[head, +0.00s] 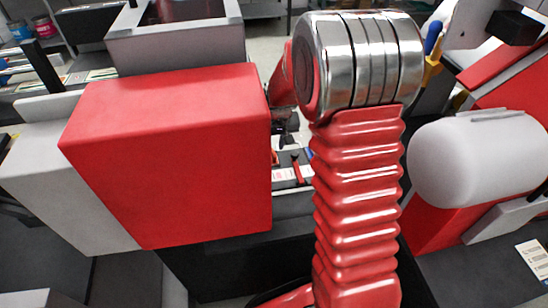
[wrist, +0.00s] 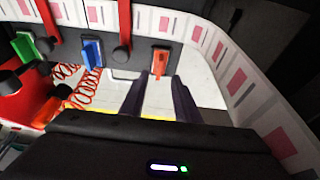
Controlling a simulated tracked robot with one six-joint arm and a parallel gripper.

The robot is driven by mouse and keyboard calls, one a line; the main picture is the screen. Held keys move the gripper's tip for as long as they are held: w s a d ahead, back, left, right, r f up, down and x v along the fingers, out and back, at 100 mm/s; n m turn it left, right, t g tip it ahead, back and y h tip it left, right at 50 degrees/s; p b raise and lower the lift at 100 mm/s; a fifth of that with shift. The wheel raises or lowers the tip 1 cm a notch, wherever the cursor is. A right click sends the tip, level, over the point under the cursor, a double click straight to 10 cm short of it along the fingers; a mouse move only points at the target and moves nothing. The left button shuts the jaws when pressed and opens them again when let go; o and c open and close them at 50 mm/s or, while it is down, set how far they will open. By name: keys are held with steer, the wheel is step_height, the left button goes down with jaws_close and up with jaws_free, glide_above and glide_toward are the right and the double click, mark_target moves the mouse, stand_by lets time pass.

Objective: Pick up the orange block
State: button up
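The orange block (wrist: 160,62) is in the wrist view, at the top middle, against a dark panel (wrist: 192,40). My gripper (wrist: 161,82) shows two dark fingers, apart, pointing towards the orange block. The block lies beyond the fingertips and roughly in line with the gap between them. Nothing shows between the fingers. In the head view my arm and a large red box hide most of that area, and I cannot make out the orange block clearly there.
A blue block (wrist: 92,53) and a green block (wrist: 25,46) sit along the same panel to the left, with red bars between. Red coiled cable (wrist: 85,88) lies at left. A pink-and-white label strip (wrist: 237,80) curves along the right. A red box (head: 175,150) stands left of my arm.

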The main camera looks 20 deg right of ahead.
mark_target(274, 154)
steer(key=shift+f, duration=0.1)
steer(key=shift+x, duration=2.55)
jaws_close()
